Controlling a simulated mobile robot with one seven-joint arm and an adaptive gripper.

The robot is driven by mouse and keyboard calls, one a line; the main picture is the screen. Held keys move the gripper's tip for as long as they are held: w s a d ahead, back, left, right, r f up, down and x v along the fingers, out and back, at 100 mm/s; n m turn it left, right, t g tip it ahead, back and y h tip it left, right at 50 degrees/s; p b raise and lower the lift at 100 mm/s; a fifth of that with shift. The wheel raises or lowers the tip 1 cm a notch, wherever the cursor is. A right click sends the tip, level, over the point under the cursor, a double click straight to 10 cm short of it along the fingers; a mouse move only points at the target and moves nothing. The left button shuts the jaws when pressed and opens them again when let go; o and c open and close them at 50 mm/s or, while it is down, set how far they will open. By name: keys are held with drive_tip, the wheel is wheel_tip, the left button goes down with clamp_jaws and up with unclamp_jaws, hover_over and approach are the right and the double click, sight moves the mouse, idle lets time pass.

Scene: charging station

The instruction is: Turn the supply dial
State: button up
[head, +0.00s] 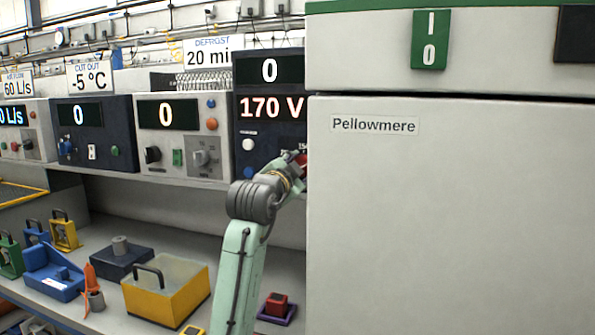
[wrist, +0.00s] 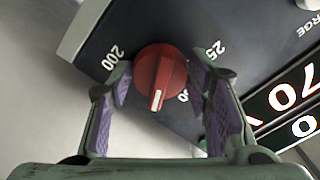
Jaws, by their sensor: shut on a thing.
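The supply dial is a round red knob (wrist: 160,68) with a white pointer mark, on the dark front of a supply unit. In the wrist view its pointer faces down the picture, with printed numbers "200" and "25" around it. My gripper (wrist: 160,84) has its purple-padded fingers on either side of the knob, shut on it. In the head view a bit of the red dial (head: 303,165) shows past my gripper (head: 292,170), mostly hidden by it and the cabinet edge.
A large white cabinet (head: 450,220) labelled Pellowmere stands close on the right, with a green switch (head: 431,40). Other instruments, such as a white unit (head: 183,140) reading "0", line the shelf leftward. A yellow box (head: 165,293) and several smaller items stand on the bench below.

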drive_tip(key=o, duration=1.2)
drive_tip(key=shift+c, duration=0.2)
drive_tip(key=v, duration=1.2)
